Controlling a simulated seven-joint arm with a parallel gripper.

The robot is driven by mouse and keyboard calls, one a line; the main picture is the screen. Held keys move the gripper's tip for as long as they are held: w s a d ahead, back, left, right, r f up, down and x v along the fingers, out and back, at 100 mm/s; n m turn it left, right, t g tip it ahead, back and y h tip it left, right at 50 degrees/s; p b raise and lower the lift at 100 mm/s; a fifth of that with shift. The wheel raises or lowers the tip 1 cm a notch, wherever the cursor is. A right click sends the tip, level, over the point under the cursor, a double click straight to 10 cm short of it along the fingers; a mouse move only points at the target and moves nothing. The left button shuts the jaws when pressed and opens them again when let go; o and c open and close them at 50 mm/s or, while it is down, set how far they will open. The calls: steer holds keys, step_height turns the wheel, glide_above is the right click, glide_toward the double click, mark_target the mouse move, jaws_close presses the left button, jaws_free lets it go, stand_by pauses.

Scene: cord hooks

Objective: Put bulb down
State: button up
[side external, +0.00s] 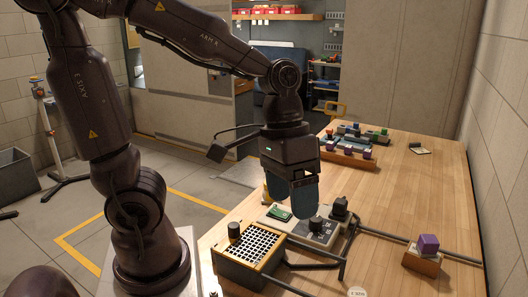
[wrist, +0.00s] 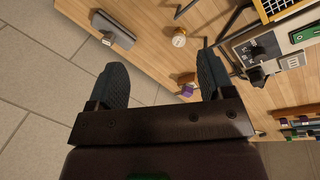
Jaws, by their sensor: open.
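My gripper (side external: 291,196) hangs over the bench beside the grey switch unit, its two blue-grey fingers pointing down. In the wrist view my gripper (wrist: 163,82) has its fingers spread wide, with nothing held between them. A small round cream and brass-coloured thing, apparently the bulb (wrist: 179,38), is on the wooden bench past the fingertips, apart from them. A round pale thing with print on it (side external: 358,292) shows at the bottom edge of the side view; I cannot tell if it is the same one.
A grid-topped box (side external: 250,257) and grey switch unit (side external: 312,232) stand near my gripper. Dark rods (side external: 418,243) run beside them. A purple-topped wooden block (side external: 425,252) is at the right. Racks of coloured blocks (side external: 350,150) stand farther back. The bench's right middle is clear.

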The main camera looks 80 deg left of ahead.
steer(key=s+a+r+m+t+y, duration=0.1)
steer(key=s+a+r+t+y, duration=0.1)
steer(key=s+a+r+t, duration=0.1)
step_height(320, 180, up, 3)
steer(key=shift+a+f+m+t+y, duration=0.1)
steer(key=shift+a+m+t+y, duration=0.25)
steer(key=shift+a+t, duration=0.5)
steer(key=shift+d, duration=0.2)
